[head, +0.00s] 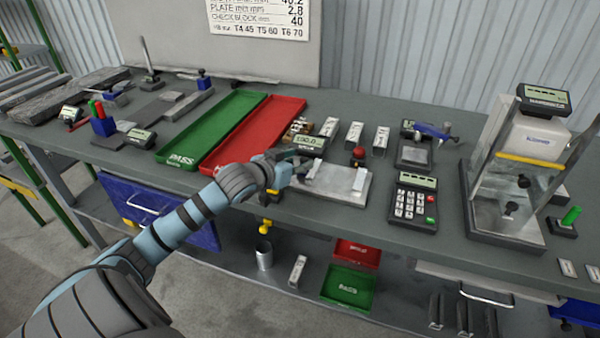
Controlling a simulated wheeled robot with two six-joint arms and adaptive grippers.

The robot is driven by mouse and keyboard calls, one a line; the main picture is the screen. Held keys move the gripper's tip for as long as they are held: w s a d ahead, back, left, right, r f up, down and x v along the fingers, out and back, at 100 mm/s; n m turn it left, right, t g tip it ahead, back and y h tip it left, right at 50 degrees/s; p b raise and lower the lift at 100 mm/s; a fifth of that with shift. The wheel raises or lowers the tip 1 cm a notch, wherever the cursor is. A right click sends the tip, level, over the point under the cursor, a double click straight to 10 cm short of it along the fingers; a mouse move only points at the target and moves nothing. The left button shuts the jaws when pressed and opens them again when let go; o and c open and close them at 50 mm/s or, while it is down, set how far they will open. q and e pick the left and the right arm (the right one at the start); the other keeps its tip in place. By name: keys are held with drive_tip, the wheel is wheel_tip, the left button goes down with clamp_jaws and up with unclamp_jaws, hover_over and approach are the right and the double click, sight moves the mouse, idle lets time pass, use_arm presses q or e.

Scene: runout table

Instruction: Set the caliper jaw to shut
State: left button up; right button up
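What looks like the caliper fixture is a pale grey plate (330,190) near the table's front edge, with a small upright block at its left and a lighter jaw-like bar (359,180) at its right. A gap shows between these two pieces. A small digital display (309,142) stands just behind its left end. My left gripper (294,168) is at the left end of the plate, close to the upright block. Its fingers are small and partly hidden, so I cannot tell whether they touch the block or are open. My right gripper is out of view.
A green PASS tray (178,159) and a red tray (211,166) lie left of the plate. A red-topped knob (359,153) stands behind it. A keypad (412,205) and a clear-walled scale (520,185) are to the right. Small metal blocks (354,133) lie behind.

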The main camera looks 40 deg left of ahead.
use_arm(q)
drive_tip(key=shift+x, duration=0.8)
drive_tip(key=shift+r, duration=0.15)
clamp_jaws()
